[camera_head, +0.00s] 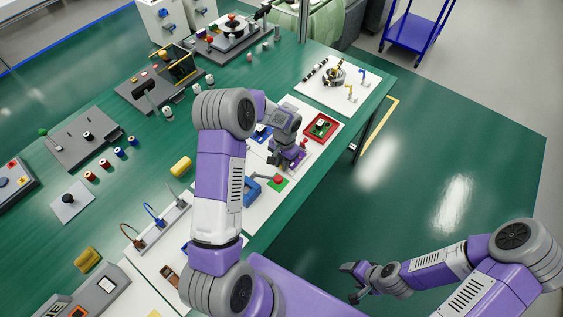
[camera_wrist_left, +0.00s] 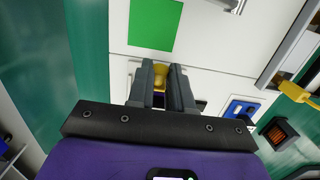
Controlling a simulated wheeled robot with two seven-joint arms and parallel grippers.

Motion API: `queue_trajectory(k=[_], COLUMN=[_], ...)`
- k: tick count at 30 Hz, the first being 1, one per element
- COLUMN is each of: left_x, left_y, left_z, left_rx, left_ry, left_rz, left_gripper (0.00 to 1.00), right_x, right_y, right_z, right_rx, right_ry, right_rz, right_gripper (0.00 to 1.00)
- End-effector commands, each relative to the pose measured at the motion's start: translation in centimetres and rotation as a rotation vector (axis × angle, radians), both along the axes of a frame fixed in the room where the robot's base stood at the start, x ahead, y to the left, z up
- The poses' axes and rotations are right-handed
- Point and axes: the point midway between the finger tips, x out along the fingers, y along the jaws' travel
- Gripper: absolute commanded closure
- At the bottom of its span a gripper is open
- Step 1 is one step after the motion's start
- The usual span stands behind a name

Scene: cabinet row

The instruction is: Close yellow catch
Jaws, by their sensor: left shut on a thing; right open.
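A yellow piece (camera_wrist_left: 161,71), which looks like the yellow catch, is between the fingertips of my left gripper (camera_wrist_left: 160,88) in the left wrist view. The gripper is shut on it, over a white panel. The fingers hide most of the piece, so I cannot tell the catch's position. In the head view my left gripper (camera_head: 285,161) is low over the white panel on the green table, and the piece is hidden there. My right gripper (camera_head: 357,281) is open and empty, out over the floor to the right of the table.
A red frame (camera_head: 321,127) and a red button on a green base (camera_head: 278,181) are close to my left gripper. In the left wrist view a green square (camera_wrist_left: 155,24) and a blue fitting (camera_wrist_left: 241,109) are nearby. The floor by my right arm is clear.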

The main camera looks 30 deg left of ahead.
Motion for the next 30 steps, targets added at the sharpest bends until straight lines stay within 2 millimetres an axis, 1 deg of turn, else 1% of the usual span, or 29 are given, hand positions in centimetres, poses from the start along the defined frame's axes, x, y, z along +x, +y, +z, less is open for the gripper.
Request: queue_trajectory(k=[1,3,8,18,24,30], left_x=[0.3,0.5,1.1,2.0,2.4,2.5], left_y=[-0.1,-0.2,-0.2,-0.3,-0.4,-0.4], left_z=[0.2,0.3,0.2,-0.1,-0.1,0.0], left_rx=[0.005,0.012,0.03,0.057,0.066,0.071], left_ry=[0.031,0.081,0.199,0.398,0.468,0.507], left_rz=[-0.001,-0.001,-0.001,-0.001,-0.001,-0.001], left_gripper=[1.0,1.0,1.0,1.0,1.0,1.0], right_x=[0.0,0.0,0.0,0.0,0.0,0.0], right_y=[0.0,0.0,0.0,0.0,0.0,0.0], right_z=[0.6,1.0,1.3,0.2,-0.6,-0.9], right_rx=[0.0,0.0,0.0,0.0,0.0,0.0], right_ry=[0.0,0.0,0.0,0.0,0.0,0.0], right_rz=[0.0,0.0,0.0,0.0,0.0,0.0], right_gripper=[0.32,0.32,0.32,0.32,0.32,0.32])
